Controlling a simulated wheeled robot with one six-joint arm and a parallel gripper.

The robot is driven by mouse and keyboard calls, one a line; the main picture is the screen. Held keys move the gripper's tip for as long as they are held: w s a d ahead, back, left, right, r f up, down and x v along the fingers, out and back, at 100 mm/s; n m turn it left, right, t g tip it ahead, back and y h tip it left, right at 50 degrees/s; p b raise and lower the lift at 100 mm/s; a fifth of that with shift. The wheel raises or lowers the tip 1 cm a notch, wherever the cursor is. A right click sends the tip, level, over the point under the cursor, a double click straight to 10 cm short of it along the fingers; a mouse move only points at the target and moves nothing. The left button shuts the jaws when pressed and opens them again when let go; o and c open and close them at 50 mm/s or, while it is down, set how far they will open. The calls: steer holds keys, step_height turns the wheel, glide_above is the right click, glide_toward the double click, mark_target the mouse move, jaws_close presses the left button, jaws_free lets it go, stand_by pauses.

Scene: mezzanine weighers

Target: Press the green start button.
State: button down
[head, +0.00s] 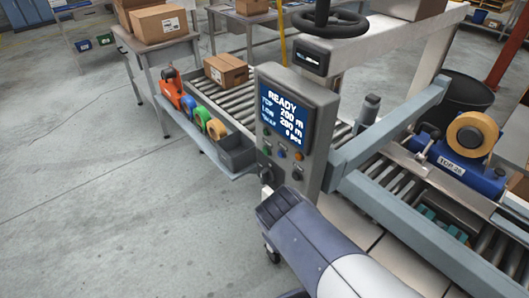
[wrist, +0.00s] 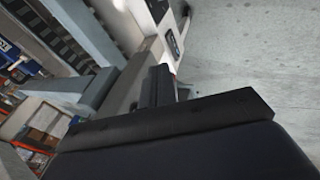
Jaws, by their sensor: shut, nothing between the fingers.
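A grey control panel (head: 318,125) shows a lit blue screen reading READY. Below the screen is a group of small buttons. A small greenish button (head: 266,150) is at the left of this group, with an orange one (head: 299,156) at the right. My arm rises from the bottom of the head view, its dark end just below and in front of the panel's lower part. In the wrist view my gripper (wrist: 160,85) is shut and empty, its dark fingers pointing up the picture towards the panel. The green button cannot be made out there. I see no contact with it.
A side shelf left of the panel holds a grey bin (head: 236,152), tape rolls (head: 215,129) and an orange dispenser (head: 176,92). A blue-grey machine frame (head: 405,215) stands close on the right. Bare concrete floor is free on the left.

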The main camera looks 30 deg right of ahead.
steer(key=w+a+f+n+t+y+b, duration=0.2)
steer(key=w+a+t+y, duration=0.45)
steer(key=w+a, duration=1)
steer(key=w+a+n+g+y+b, duration=0.1)
steer(key=a+y, duration=1)
steer(key=a, duration=0.8)
steer(key=shift+w+f+y+b, duration=0.2)
steer(key=shift+f+y+b, duration=0.1)
steer(key=shift+f+y, duration=0.05)
